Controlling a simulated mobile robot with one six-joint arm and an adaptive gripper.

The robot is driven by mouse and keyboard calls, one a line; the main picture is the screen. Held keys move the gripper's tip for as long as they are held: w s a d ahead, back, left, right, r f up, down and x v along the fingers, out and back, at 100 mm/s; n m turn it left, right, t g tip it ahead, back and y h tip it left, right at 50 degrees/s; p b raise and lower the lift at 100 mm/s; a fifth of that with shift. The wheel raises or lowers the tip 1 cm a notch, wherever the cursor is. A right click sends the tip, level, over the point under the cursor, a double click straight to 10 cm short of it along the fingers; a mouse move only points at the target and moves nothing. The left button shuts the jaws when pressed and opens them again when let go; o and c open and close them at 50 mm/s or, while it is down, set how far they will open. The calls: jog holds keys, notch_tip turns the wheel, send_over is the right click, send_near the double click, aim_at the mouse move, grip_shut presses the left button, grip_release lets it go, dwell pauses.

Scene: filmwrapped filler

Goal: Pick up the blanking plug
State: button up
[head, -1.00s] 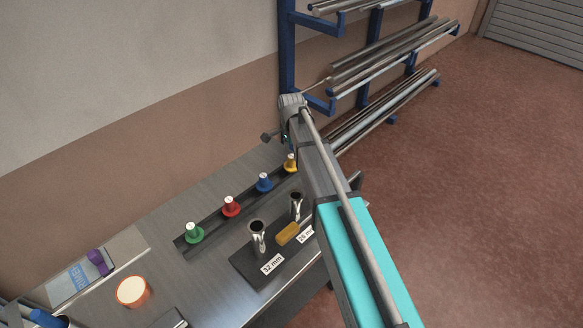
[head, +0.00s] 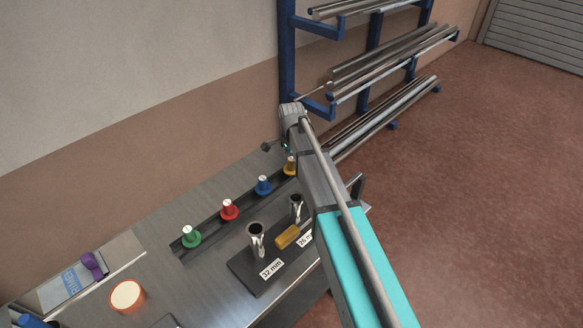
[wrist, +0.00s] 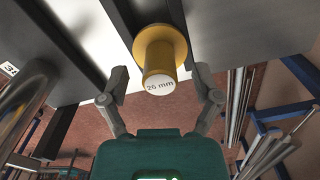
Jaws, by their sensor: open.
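A yellow flanged plug (wrist: 160,55) with a white end face marked 26 mm fills the upper middle of the wrist view. My gripper (wrist: 161,71) is open, with one fingertip on each side of the plug and visible gaps between. In the head view the yellow plug (head: 290,167) is at the far end of a dark rail, partly hidden by my arm. Blue (head: 264,186), red (head: 229,210) and green (head: 191,236) plugs stand along the same rail. My gripper is mostly hidden behind my arm there.
Two metal tubes (head: 257,240) stand on a dark labelled block (head: 242,272) beside an amber piece (head: 287,237). A roll of orange tape (head: 127,296) and a purple item (head: 93,264) lie nearer left. A blue rack (head: 287,60) with metal bars stands behind.

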jog(key=shift+c, duration=0.2)
grip_shut()
jog(key=shift+r, duration=0.1)
notch_tip(320, 180, up, 2)
jog(key=p, duration=0.2)
jog(key=shift+r+p, duration=0.25)
jog(key=shift+p, duration=0.15)
jog(key=s+d+r+p, duration=0.2)
jog(key=s+r+p, duration=0.8)
jog(key=s, duration=0.4)
jog(key=shift+d+r, duration=0.15)
jog(key=shift+w, duration=0.1)
notch_tip(320, 180, up, 15)
jog(key=p, duration=1.5)
